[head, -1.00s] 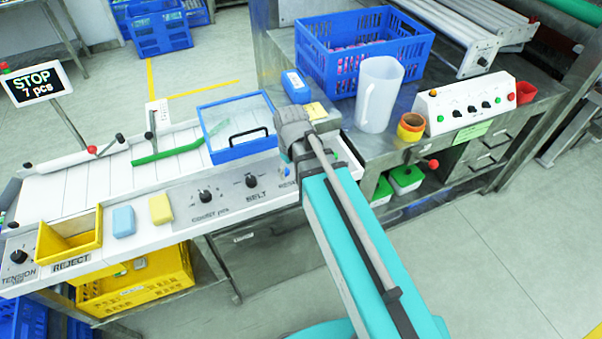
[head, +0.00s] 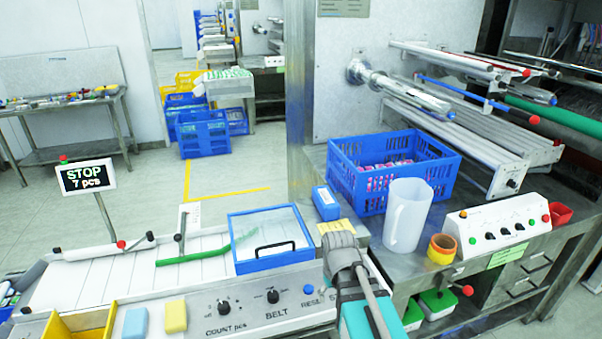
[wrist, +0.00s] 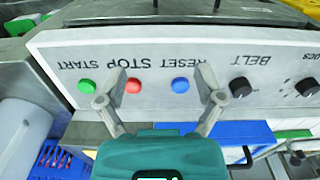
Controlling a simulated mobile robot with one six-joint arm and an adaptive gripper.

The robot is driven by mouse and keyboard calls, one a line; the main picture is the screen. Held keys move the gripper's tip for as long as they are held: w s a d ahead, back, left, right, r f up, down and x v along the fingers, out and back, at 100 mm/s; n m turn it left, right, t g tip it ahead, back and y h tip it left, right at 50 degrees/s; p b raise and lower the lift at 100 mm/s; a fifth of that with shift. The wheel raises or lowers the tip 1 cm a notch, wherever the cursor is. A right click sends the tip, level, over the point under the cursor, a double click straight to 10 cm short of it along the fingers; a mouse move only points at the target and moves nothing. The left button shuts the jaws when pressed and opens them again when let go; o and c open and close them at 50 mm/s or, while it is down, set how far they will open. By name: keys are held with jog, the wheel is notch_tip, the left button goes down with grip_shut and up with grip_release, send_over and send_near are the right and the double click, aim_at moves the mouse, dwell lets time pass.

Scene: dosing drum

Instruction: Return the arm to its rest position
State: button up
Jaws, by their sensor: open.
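My gripper (wrist: 160,98) is open and empty in the wrist view, its two fingers spread in front of the conveyor's control panel (wrist: 140,60). The red stop button (wrist: 133,86) and blue reset button (wrist: 180,85) show between the fingers. The green start button (wrist: 86,86) is just outside the left finger. In the head view my arm reaches to the panel's right end and hides part of it; the fingers are hidden there. The blue reset button (head: 308,289) shows left of my arm. The display (head: 86,177) reads STOP, 7 pcs.
A blue-framed clear cover (head: 270,240) stands on the conveyor behind the panel. A white jug (head: 407,215), a tape roll (head: 441,249), a blue crate (head: 345,178) and a switch box (head: 498,225) stand on the bench to the right. Blue and yellow sponges lie at the panel's left.

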jog(key=d+m, duration=0.1)
jog(key=s+d+m, duration=0.1)
jog(key=d, duration=0.1)
jog(key=s+d+m, duration=0.1)
jog(key=shift+s+d, duration=0.2)
jog(key=shift+d, duration=0.2)
